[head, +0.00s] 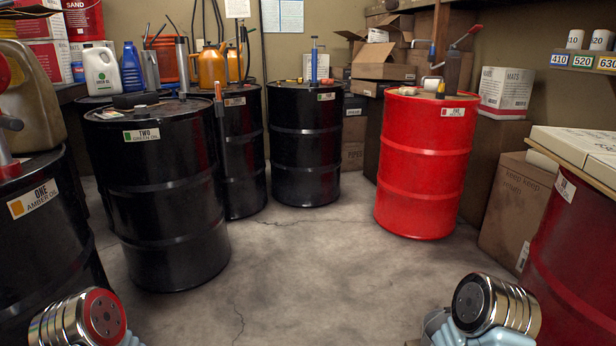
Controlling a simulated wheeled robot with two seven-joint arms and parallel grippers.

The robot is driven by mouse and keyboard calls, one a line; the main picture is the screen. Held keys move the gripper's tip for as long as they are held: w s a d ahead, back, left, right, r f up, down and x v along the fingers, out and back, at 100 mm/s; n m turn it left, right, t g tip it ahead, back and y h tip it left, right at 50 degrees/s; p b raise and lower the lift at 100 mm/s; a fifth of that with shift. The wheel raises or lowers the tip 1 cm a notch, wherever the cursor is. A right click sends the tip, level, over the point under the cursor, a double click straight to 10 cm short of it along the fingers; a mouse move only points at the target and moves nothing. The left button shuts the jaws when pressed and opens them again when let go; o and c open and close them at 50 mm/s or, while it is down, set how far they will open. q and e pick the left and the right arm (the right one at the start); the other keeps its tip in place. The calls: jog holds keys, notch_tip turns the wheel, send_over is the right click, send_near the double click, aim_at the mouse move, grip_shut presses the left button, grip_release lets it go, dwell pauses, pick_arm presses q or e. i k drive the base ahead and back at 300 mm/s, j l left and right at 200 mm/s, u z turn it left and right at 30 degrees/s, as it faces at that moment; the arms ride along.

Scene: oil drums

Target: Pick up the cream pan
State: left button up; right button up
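I cannot make out a cream pan anywhere in the head view. Small pale items show on the drum tops, including a cream, flat item (407,91) on the red drum (424,175), too small to identify. Only metal and light-blue links of my two arms show, at the bottom left and bottom right edges. Neither gripper's fingers are in the picture, so what they hold is hidden.
Black drums stand at left, including "TWO GREEN OIL" (155,205) and "ONE AMBER OIL" (45,255), with another black drum (304,150) at the back. A dark red drum (570,265) stands at right beside cardboard boxes (512,205). The concrete floor (300,270) between is clear.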

aim_at(411, 91)
jog(key=i, duration=2.35)
jog(key=i+z, duration=0.2)
jog(key=i, duration=0.25)
jog(key=i+j+z, duration=0.2)
jog(key=i, duration=0.2)
jog(key=i+j+z, duration=0.15)
jog(key=i, duration=0.3)
